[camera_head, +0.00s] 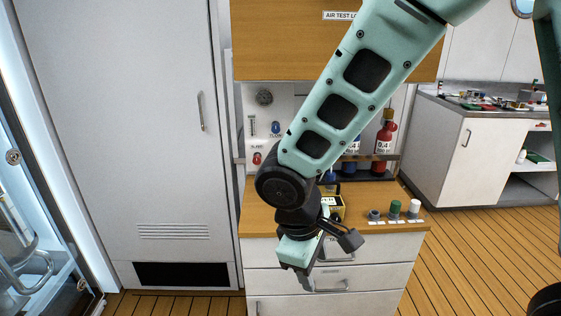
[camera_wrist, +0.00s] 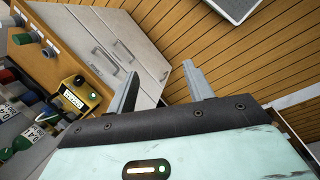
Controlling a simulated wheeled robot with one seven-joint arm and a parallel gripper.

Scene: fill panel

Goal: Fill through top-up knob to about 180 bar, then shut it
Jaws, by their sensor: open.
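A white panel (camera_head: 250,108) stands behind the wooden counter in the head view. It bears a round dark gauge (camera_head: 264,97), a blue knob (camera_head: 276,128) and a red knob (camera_head: 257,158). My arm covers the panel's right part, and I cannot pick out a top-up knob. The gauge reading is too small to tell. My gripper (camera_head: 303,280) hangs low in front of the drawers, apart from the panel. In the wrist view my gripper (camera_wrist: 160,70) is open, with nothing between its fingers.
A yellow device (camera_head: 336,207) sits on the counter (camera_head: 262,213), also in the wrist view (camera_wrist: 73,96). A red bottle (camera_head: 383,140) stands behind. Floor (camera_head: 470,255) at right is clear.

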